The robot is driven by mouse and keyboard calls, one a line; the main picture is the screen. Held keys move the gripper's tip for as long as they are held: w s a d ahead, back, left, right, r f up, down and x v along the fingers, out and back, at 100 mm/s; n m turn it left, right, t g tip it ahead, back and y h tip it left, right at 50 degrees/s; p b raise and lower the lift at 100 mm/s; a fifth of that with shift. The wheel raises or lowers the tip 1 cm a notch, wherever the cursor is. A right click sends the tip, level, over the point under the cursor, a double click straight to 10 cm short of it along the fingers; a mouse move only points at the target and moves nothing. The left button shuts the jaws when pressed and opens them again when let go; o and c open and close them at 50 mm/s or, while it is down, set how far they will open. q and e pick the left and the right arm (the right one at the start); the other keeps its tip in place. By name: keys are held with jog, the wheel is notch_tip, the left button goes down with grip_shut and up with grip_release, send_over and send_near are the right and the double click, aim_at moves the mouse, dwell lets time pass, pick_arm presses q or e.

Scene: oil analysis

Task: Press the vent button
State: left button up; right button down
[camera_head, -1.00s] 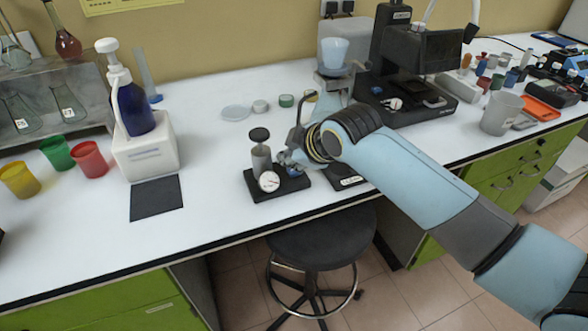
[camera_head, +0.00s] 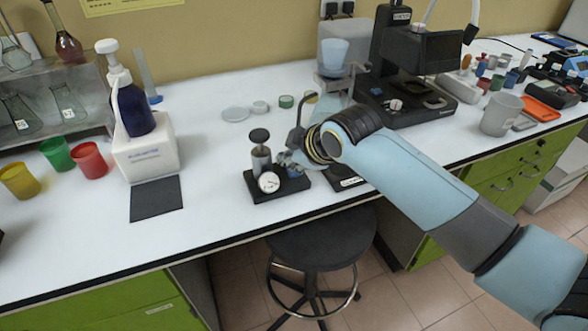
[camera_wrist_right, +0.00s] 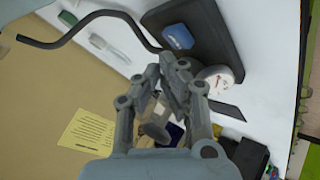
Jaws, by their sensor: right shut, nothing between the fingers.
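A small device with a black base (camera_head: 259,194), a round white gauge (camera_head: 269,182) and an upright cylinder with a dark cap (camera_head: 260,135) stands near the bench's front edge. My right gripper (camera_head: 286,158) is at its right side, low over the base, with its fingers shut and empty. In the right wrist view the shut fingertips (camera_wrist_right: 174,66) are close to the gauge face (camera_wrist_right: 218,77). A blue piece with pale lettering (camera_wrist_right: 177,36) sits on the black base beyond them; it may be the vent button. I cannot tell whether the fingers touch anything. My left gripper is not in view.
A bent dark rod (camera_wrist_right: 112,14) crosses the wrist view. A black mat (camera_head: 156,198) and a white holder with a blue bottle (camera_head: 135,108) stand left. A microscope-like instrument (camera_head: 425,55) is at right. A stool (camera_head: 322,243) is below the edge.

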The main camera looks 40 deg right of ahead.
aim_at(291, 172)
jog(key=shift+f, duration=0.1)
jog(key=shift+f, duration=0.3)
jog(key=shift+f, duration=0.45)
dwell(0.8)
jog(key=shift+r, duration=0.1)
jog(key=shift+r+p, duration=0.8)
jog(key=shift+p, duration=0.15)
notch_tip(291, 172, up, 5)
jog(key=p, duration=0.5)
jog(key=shift+p, duration=0.35)
